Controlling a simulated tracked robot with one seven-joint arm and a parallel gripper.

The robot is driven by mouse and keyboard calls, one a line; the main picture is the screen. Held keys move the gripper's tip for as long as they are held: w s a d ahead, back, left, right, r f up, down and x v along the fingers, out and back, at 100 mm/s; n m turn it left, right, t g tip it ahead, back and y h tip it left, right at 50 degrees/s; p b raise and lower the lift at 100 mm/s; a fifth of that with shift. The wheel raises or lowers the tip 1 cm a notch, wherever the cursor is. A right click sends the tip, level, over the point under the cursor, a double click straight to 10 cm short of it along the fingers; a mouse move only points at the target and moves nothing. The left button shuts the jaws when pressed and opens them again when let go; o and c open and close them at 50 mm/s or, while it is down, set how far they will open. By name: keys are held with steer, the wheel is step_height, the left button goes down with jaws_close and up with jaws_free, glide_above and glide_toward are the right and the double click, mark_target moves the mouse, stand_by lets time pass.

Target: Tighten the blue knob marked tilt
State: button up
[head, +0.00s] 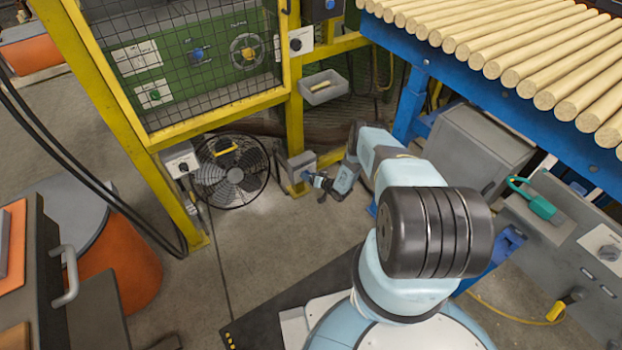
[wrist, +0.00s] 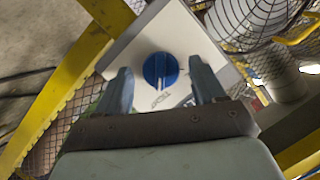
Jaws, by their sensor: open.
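The blue knob (wrist: 160,70) sits on the pale face of a small box (wrist: 205,45) in the wrist view. Dark lettering beside the knob is rotated and too blurred to read surely. My gripper (wrist: 160,67) is open, with one finger on each side of the knob and a visible gap to each. I cannot tell how far the fingertips are from the panel. In the head view my gripper (head: 316,181) is low, close to a grey box (head: 297,165) on the yellow post. The knob is not clear there.
A caged fan (head: 232,172) stands on the floor left of the post. Another box with a dark knob (head: 183,166) is on the left yellow post. A mesh guard (head: 200,60) covers a green panel. A blue rack (head: 425,75) with wooden rods is at the right.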

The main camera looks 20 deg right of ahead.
steer(key=shift+d+r, duration=0.1)
steer(key=v, duration=1.3)
steer(key=shift+s, duration=0.35)
